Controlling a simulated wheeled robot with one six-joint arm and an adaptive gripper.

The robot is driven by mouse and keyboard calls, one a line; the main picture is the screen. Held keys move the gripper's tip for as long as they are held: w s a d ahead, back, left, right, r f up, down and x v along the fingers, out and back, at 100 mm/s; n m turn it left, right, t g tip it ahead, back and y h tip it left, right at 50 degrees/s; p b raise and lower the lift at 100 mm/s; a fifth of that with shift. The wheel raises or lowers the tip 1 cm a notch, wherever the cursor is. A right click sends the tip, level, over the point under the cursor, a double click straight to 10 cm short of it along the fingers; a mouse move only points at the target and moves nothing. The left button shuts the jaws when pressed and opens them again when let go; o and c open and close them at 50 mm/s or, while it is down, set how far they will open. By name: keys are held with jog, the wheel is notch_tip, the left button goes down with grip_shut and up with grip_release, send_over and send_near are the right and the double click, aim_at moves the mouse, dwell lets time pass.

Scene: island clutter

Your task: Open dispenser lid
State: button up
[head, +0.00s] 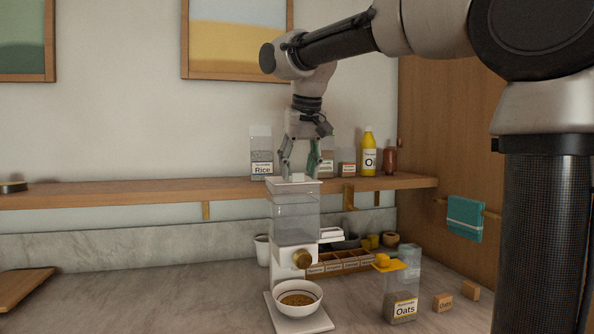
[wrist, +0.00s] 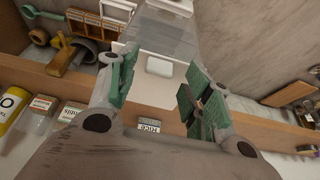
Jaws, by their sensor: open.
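The dispenser (head: 295,218) stands upright on the counter, with a clear hopper, a white base and a brown knob at its front. Its white lid (head: 307,187) lies flat on top of the hopper. A small pale handle (wrist: 160,67) shows in the wrist view between my fingers. My gripper (head: 299,173) points down just above the lid, fingers apart on either side of the handle. In the wrist view my gripper (wrist: 164,64) has green finger pads and holds nothing. Whether a finger touches the handle is unclear.
A bowl of grain (head: 298,299) sits under the dispenser. An oats container (head: 401,305) with a yellow lid stands at right. A wooden shelf (head: 120,193) behind carries a rice box (head: 262,153) and an oil bottle (head: 369,152). The counter's left is mostly clear.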

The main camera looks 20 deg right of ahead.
jog(key=shift+w+f, duration=0.2)
jog(key=shift+f, duration=0.25)
grip_shut()
jog(key=shift+r, duration=0.1)
